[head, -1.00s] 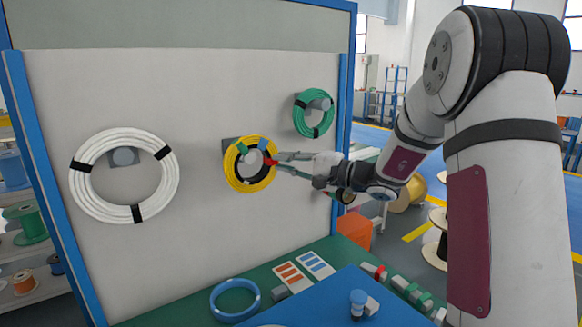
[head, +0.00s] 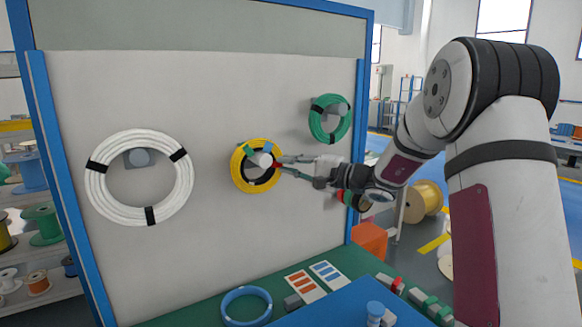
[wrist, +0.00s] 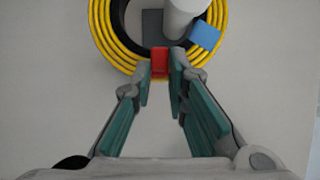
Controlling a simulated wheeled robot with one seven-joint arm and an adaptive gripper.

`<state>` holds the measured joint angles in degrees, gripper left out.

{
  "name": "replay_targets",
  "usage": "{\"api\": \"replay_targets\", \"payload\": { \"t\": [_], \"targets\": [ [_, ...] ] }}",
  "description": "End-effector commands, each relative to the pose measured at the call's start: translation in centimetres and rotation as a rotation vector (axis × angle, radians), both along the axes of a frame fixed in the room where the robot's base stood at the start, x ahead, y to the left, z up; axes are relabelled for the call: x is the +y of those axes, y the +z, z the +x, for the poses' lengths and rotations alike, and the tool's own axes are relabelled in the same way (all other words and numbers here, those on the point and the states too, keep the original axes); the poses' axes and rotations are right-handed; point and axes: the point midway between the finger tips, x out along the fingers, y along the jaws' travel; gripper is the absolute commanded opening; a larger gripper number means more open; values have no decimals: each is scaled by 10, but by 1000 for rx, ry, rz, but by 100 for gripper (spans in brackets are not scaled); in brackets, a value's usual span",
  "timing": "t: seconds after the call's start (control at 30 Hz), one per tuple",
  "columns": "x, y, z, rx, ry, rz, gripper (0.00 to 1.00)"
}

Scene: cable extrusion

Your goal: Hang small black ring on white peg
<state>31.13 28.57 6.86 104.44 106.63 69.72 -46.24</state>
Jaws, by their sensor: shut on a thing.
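The small black ring (head: 258,185) is at the middle peg, in front of a yellow coil (head: 237,175). The white peg (head: 263,160) sticks out of the board, and its end shows in front of the ring, which appears to be around it. My gripper (head: 279,163) comes from the right and is shut on the red band (wrist: 160,62) of the ring. In the wrist view, the black ring (wrist: 127,30) shows inside the yellow coil, with the white peg (wrist: 180,18) partly covering it. The ring's top is out of that view.
A white coil (head: 99,203) hangs at the left of the board and a green coil (head: 318,122) at the upper right. Blue tape (wrist: 206,37) is close beside the peg. A blue ring (head: 230,318) lies on the green table below.

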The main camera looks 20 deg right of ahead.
Motion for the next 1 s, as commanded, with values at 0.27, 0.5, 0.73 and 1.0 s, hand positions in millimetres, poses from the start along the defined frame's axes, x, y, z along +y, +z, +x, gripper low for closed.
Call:
{"api": "replay_targets", "payload": {
  "t": [0.27, 0.5, 0.73, 1.0],
  "targets": [
    [0, -2, 0, -3, 1, 0, 0],
    [0, -2, -1, -3, 1, 0, 30],
    [0, -2, -1, -1, 0, 0, 38],
    [-2, -2, -10, 0, 0, -1, 38]
  ]
}}
